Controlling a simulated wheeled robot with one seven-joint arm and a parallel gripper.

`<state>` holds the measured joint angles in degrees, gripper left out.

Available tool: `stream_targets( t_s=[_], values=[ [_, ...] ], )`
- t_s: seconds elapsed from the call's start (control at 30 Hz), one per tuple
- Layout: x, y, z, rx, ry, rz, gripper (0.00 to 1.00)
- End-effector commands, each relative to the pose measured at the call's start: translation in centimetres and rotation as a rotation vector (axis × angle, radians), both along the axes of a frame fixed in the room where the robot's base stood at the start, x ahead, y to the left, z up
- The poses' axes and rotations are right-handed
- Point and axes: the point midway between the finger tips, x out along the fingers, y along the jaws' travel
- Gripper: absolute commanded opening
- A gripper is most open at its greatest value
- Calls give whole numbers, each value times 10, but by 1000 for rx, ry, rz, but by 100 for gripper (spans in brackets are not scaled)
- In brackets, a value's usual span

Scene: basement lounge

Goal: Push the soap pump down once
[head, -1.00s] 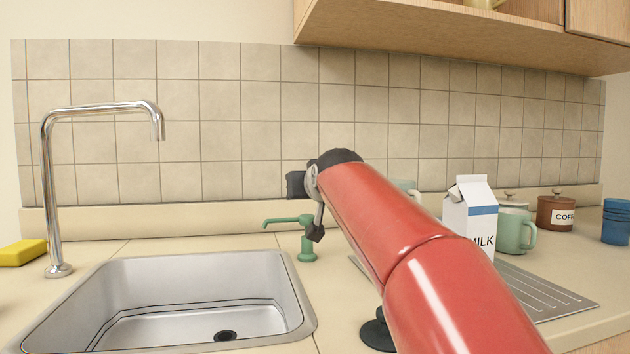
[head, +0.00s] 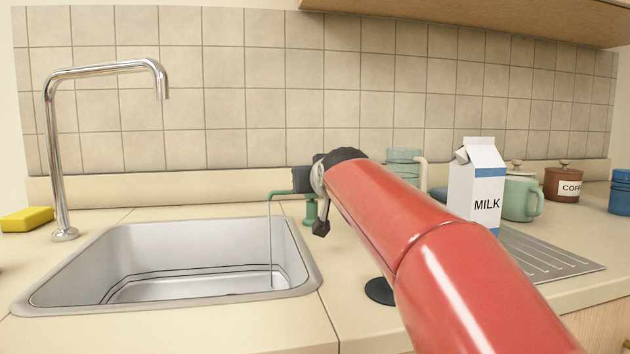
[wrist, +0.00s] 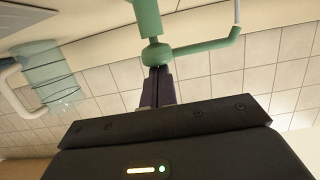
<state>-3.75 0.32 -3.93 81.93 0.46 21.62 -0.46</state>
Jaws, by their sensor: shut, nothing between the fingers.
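The green soap pump (head: 311,211) stands upright behind the right rear corner of the sink, its spout pointing left over the basin. A thin pale stream (head: 270,240) runs from the spout tip down into the sink. In the wrist view, which is upside down, the pump's head (wrist: 156,54) and spout show up close. My gripper (wrist: 158,72) is shut and empty, with its fingertips against the top of the pump head, as far as I can tell. In the head view my red arm and dark wrist hide part of the pump head and the fingertips.
The steel sink (head: 305,262) is in front, with a chrome faucet (head: 58,150) and yellow sponge (head: 27,219) at left. A milk carton (head: 477,188), a green mug (head: 520,199) and a ribbed drainboard (head: 548,257) are at right.

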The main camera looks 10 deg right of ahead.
Motion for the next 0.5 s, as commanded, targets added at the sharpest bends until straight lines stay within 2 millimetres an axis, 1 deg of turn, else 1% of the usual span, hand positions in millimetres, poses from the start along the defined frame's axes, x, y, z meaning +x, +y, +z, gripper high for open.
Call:
stream_targets(
  t_s=[0.03, 0.33, 0.43, 0.5],
  values=[
    [0, 0, -3, 0, 4, 0, 0],
    [0, 0, 0, 0, 6, 0, 0],
    [0, 0, 9, 0, 5, 0, 0],
    [0, 0, 20, 0, 4, 0, 0]
  ],
)
